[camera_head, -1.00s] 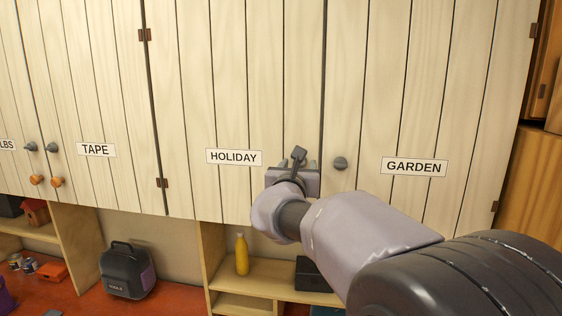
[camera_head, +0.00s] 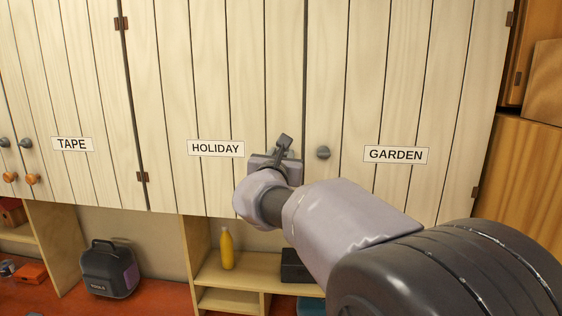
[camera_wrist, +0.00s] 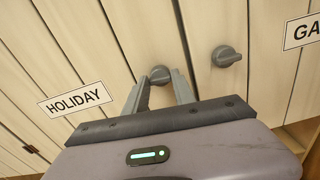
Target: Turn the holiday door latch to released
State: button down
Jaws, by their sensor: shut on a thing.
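The holiday door (camera_head: 190,90) is pale wood planks with a white HOLIDAY label (camera_head: 215,148), and it is closed. Its latch is a grey round knob (camera_wrist: 160,73) near the door's right edge, seen in the wrist view between my finger ends. My gripper (camera_wrist: 161,80) is shut on this knob, one finger on each side. In the head view my gripper (camera_head: 278,155) covers most of the knob, so which way the latch points cannot be told.
The similar grey garden latch (camera_head: 323,152) sits close on the right, also in the wrist view (camera_wrist: 226,56), beside the GARDEN label (camera_head: 396,155). Below are open shelves with a yellow bottle (camera_head: 227,251) and a dark tool bag (camera_head: 110,270). A wooden cabinet (camera_head: 515,170) stands at right.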

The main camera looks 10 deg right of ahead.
jog(key=shift+f+m+b, duration=0.1)
jog(key=shift+m+b, duration=8.05)
jog(key=shift+m, duration=0.25)
jog(key=c, duration=1)
grip_release()
jog(key=shift+c, duration=0.2)
jog(key=shift+s, duration=0.1)
